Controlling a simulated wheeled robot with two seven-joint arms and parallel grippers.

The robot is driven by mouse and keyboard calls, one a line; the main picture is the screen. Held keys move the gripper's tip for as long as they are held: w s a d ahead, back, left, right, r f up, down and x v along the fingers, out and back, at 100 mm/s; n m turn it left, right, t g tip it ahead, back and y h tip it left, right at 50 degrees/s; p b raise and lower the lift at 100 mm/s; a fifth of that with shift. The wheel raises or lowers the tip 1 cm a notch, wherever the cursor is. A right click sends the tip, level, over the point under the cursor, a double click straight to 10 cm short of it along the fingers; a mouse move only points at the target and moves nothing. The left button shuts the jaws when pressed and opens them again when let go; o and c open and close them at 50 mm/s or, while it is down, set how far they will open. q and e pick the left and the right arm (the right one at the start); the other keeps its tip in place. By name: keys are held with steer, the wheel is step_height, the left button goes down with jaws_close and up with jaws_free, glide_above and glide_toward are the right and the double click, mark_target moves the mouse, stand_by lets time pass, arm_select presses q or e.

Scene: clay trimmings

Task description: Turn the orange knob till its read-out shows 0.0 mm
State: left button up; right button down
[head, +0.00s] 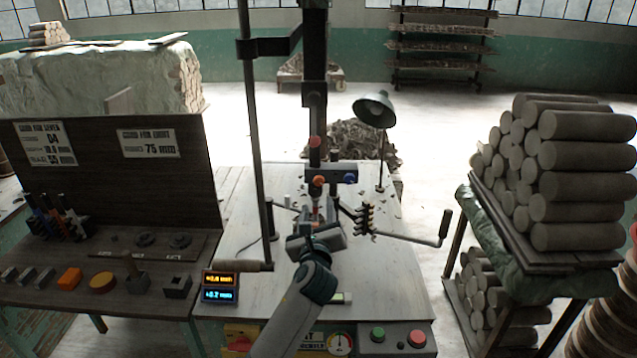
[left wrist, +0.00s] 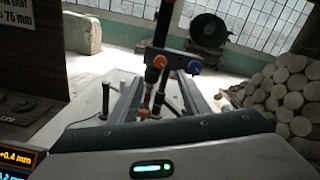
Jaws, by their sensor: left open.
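The orange knob (head: 318,180) sits on the front of a dark block on the machine's column, left of a blue knob (head: 349,178). In the left wrist view the orange knob (left wrist: 159,61) shows ahead, between my fingers' lines and apart from them. My left gripper (head: 315,217) is open and empty, below and in front of the knob; its fingers (left wrist: 160,82) point toward the block. The two-line read-out (head: 220,281) stands at the table's left. Its orange line (left wrist: 16,157) looks like +0.4 mm in the left wrist view, partly cut off; the head view is too blurred to confirm.
A red knob (head: 315,142) is higher on the column. A crank handle (head: 444,228) reaches right, beside a dark part with brass-coloured pieces (head: 365,218). A lamp (head: 375,110) stands behind. Clay rolls (head: 585,185) are stacked at right. The table's right front is mostly clear.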

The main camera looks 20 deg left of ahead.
mark_target(319, 182)
arm_select(q)
steer(key=p+x, duration=0.2)
steer(key=x, duration=1)
steer(key=shift+w+a, duration=0.15)
steer(key=shift+w, duration=0.25)
steer(key=c, duration=1)
